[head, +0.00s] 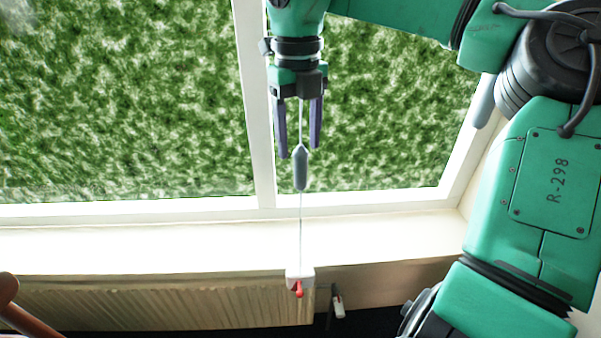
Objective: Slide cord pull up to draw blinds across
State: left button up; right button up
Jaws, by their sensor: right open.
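The cord pull (301,168) is a grey, elongated piece on a thin, pale cord (300,228) that hangs in front of the window. My right gripper (299,153) points down just above the cord pull. Its two dark purple fingers are open on either side of the cord, with the tips about level with the pull's top end. I cannot tell whether a finger touches the pull. The cord runs down to a white bracket (300,274) with a red part at the sill's front edge. No blinds show across the glass. My left gripper is not in view.
The white window frame (256,100) has a post just left of the gripper. A pale sill (130,247) runs below, with a ribbed radiator (160,303) under it. A brown rounded object (20,310) is at the lower left. The space left of the cord is clear.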

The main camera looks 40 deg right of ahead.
aim_at(301, 171)
jog(key=f, duration=0.4)
jog(key=d+f, duration=0.1)
jog(key=f, duration=0.1)
jog(key=shift+w+f, duration=0.2)
jog(key=shift+f, duration=0.1)
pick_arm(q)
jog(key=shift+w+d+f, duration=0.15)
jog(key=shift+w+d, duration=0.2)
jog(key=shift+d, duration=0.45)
pick_arm(e)
jog(key=shift+a+f, duration=0.2)
jog(key=shift+f, duration=0.3)
jog(key=c, duration=0.8)
grip_shut()
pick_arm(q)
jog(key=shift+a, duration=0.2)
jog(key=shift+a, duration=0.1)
